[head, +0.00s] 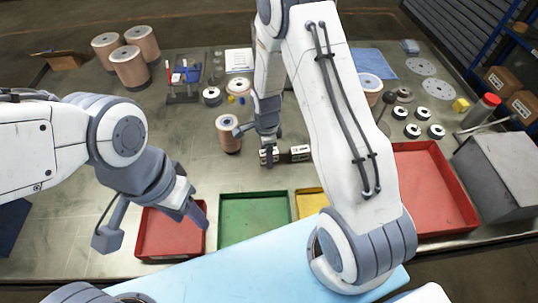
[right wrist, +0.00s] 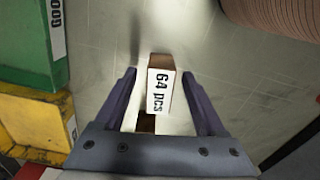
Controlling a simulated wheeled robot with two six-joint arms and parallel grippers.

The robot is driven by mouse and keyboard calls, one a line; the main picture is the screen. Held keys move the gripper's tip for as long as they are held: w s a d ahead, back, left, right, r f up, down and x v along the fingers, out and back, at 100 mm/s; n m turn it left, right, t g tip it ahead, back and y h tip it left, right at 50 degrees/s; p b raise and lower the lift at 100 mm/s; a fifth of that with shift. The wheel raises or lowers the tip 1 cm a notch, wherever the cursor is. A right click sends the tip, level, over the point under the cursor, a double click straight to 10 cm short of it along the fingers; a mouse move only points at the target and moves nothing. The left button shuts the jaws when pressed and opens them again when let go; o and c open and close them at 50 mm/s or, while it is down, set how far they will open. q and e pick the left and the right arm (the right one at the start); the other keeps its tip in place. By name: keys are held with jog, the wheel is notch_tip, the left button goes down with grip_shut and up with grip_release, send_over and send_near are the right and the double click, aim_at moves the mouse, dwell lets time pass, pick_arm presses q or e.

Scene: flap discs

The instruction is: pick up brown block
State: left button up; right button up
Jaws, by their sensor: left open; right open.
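A small brown block with a white label reading "64 pcs" (right wrist: 160,88) lies on the grey table in the right wrist view, between the open fingers of my right gripper (right wrist: 159,76). A brown patch (right wrist: 146,123) shows just below it. In the head view, a small white-labelled block (head: 268,157) is by the fingertips of my right gripper (head: 254,148), partly hidden by a finger. A similar block (head: 300,153) sits to its right. I cannot tell which of them the wrist view shows. My left gripper (head: 153,232) is open and empty over the left red tray (head: 155,247).
A copper-coloured spool (head: 228,136) stands close to the left of my right gripper. A green tray (head: 252,222), a yellow tray (head: 311,203) and a large red tray (head: 437,185) line the front. Tools, discs and several spools fill the back; the left middle is clear.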

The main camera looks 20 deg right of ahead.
grip_shut()
